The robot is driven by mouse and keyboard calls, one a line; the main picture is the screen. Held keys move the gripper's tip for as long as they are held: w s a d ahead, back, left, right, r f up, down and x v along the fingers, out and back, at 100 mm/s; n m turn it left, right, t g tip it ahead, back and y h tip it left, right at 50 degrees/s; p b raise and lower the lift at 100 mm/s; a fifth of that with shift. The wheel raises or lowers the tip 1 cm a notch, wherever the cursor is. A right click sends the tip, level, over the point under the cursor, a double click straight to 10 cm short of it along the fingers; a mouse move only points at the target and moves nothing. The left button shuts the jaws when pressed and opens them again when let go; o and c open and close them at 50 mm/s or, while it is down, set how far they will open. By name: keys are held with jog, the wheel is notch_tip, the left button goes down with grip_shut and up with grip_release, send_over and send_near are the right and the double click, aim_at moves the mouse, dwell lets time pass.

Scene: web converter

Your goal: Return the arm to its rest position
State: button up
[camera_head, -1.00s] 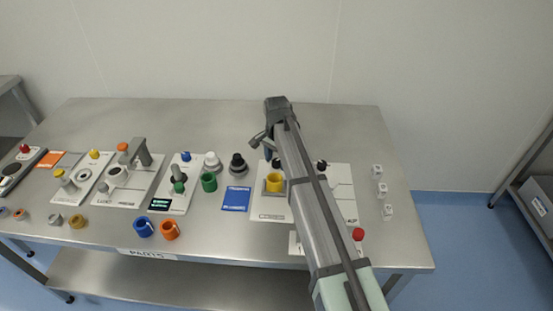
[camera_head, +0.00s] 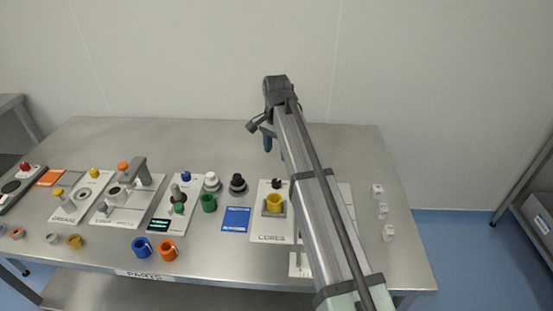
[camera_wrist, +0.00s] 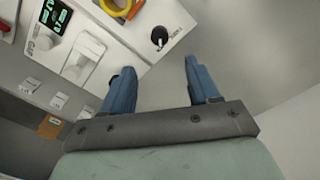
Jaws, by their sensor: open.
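My gripper (camera_head: 268,138) is above the back middle of the steel table (camera_head: 330,150), at the far end of my outstretched arm. Its blue fingers are partly hidden by the wrist in the head view. In the wrist view my gripper (camera_wrist: 160,78) has two blue fingers spread apart with nothing between them. A white panel (camera_wrist: 130,50) with a black knob (camera_wrist: 159,36) and a yellow ring (camera_wrist: 120,8) lies beyond the fingers.
The white CORES board (camera_head: 270,228) with a yellow cup (camera_head: 274,203) sits partly under my arm. Blue (camera_head: 141,247) and orange (camera_head: 167,250) rings stand near the front edge. White blocks (camera_head: 383,210) stand at right. The table's back strip is clear.

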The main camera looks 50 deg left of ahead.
jog(key=shift+r, duration=0.5)
